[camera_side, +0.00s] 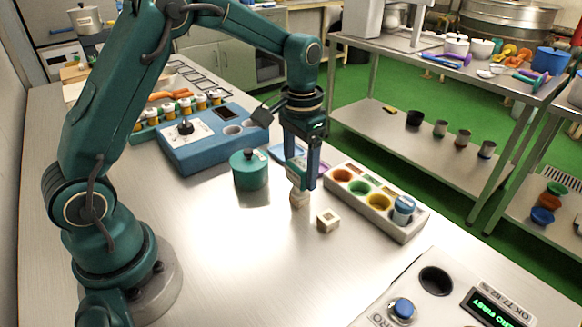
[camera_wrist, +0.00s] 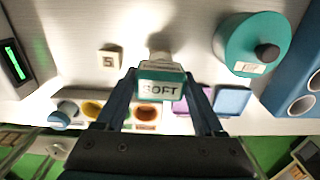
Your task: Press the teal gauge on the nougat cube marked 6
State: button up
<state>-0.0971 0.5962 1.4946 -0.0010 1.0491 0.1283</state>
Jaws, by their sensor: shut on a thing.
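My gripper (camera_wrist: 164,92) is shut on a teal block with a pale label reading "SOFT", the teal gauge (camera_wrist: 160,76). In the side view my gripper (camera_side: 302,184) points down, and its fingers mostly hide the gauge. A cream nougat cube (camera_side: 299,200) stands directly under the gauge, also partly visible in the wrist view (camera_wrist: 160,55). I cannot tell whether the gauge touches it, and its mark is hidden. A second cream cube (camera_side: 327,220) lies apart on the table; its top mark in the wrist view (camera_wrist: 110,58) looks like a 5.
A teal pot (camera_side: 249,172) with a black knob stands left of my gripper. A pale tray (camera_side: 385,224) with coloured wells stands to the right. A blue unit (camera_side: 205,155) is behind. A panel with a blue button (camera_side: 402,308) is at front right. The front table is clear.

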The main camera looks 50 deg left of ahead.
jog(key=shift+f, duration=0.1)
dwell(0.4)
jog(key=shift+r, duration=3.1)
jog(key=shift+f, duration=0.1)
